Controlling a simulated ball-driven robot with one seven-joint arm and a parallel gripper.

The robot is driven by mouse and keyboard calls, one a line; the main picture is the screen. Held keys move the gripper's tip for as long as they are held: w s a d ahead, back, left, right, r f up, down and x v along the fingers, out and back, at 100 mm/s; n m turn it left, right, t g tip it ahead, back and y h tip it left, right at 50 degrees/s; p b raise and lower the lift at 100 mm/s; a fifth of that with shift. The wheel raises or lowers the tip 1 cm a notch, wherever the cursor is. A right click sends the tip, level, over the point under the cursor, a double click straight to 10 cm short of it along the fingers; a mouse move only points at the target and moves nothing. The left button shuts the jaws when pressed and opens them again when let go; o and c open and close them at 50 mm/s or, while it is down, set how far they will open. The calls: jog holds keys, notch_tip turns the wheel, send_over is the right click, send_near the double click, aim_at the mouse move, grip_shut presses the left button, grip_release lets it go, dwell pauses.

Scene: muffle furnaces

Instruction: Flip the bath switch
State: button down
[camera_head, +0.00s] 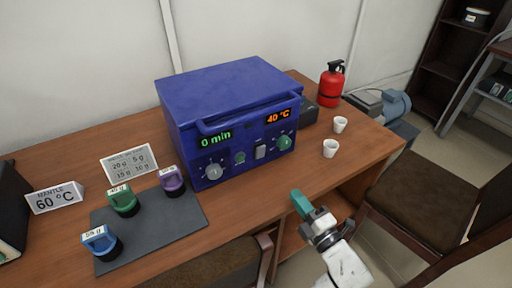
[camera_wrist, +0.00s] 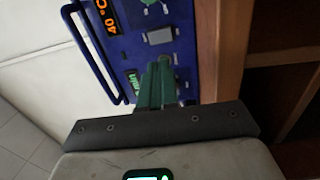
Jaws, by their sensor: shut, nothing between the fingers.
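The bath is a blue box (camera_head: 225,95) on the wooden table, with a front handle, a green "0 min" display and an orange "40 °C" display. Its switch (camera_head: 260,152) is a pale rocker low on the front panel, between the knobs. Which way it is set I cannot tell. In the wrist view the panel is turned sideways, and the switch appears as a grey rectangle (camera_wrist: 158,37) just beyond my fingertips. My gripper (camera_head: 299,203) has green fingers, shut and empty, in front of the table edge, apart from the panel. The fingers (camera_wrist: 162,66) cover part of the panel in the wrist view.
Two white cups (camera_head: 330,148) and a red extinguisher (camera_head: 331,84) stand right of the bath. A grey mat (camera_head: 150,235) with several coloured weights lies at left, near a "60 °C" sign (camera_head: 54,197). A chair (camera_head: 420,195) stands at right.

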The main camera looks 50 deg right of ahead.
aim_at(261, 150)
jog(key=shift+w+a+r+n, duration=0.3)
jog(key=shift+w+r, duration=0.1)
jog(key=shift+r, duration=0.1)
jog(key=shift+w, duration=0.1)
jog(key=p+x, duration=0.2)
jog(key=x, duration=1.2)
jog(key=shift+a+r, duration=0.1)
jog(key=shift+r, duration=0.1)
jog(key=r+p, duration=0.1)
jog(key=p, duration=0.2)
jog(key=shift+w+r, duration=0.1)
jog(key=shift+w, duration=0.15)
jog(key=shift+f, duration=0.35)
